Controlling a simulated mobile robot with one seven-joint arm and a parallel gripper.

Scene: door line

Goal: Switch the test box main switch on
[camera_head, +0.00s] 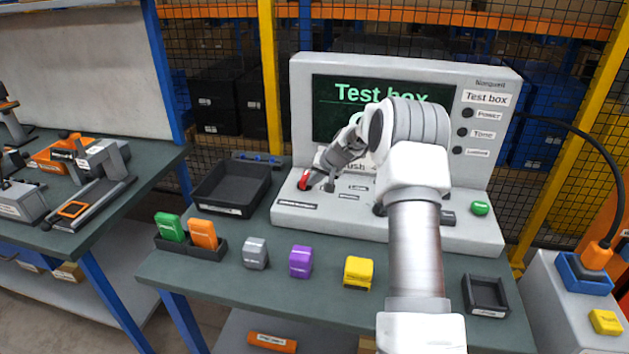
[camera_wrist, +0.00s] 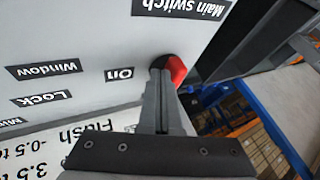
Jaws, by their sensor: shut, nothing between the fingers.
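The test box (camera_head: 484,150) is a light grey console standing on the bench, with a sloped front panel. Its screen (camera_head: 338,95) is lit with green text reading "Test box"; my arm covers the line below. The red main switch (camera_head: 305,178) is at the panel's left end. In the wrist view the red switch (camera_wrist: 175,69) shows partly behind my fingertips, near the "Main switch" and "On" labels. My gripper (camera_wrist: 161,68) is shut and empty, its tips right at the switch, overlapping it in view; contact cannot be told. The switch's position is partly hidden.
A black tray (camera_head: 232,190) stands left of the box. Green, orange, grey, purple and yellow (camera_head: 358,272) blocks sit along the front of the bench. A small black tray (camera_head: 486,297) is at the right. A green button (camera_head: 480,208) is on the panel's right.

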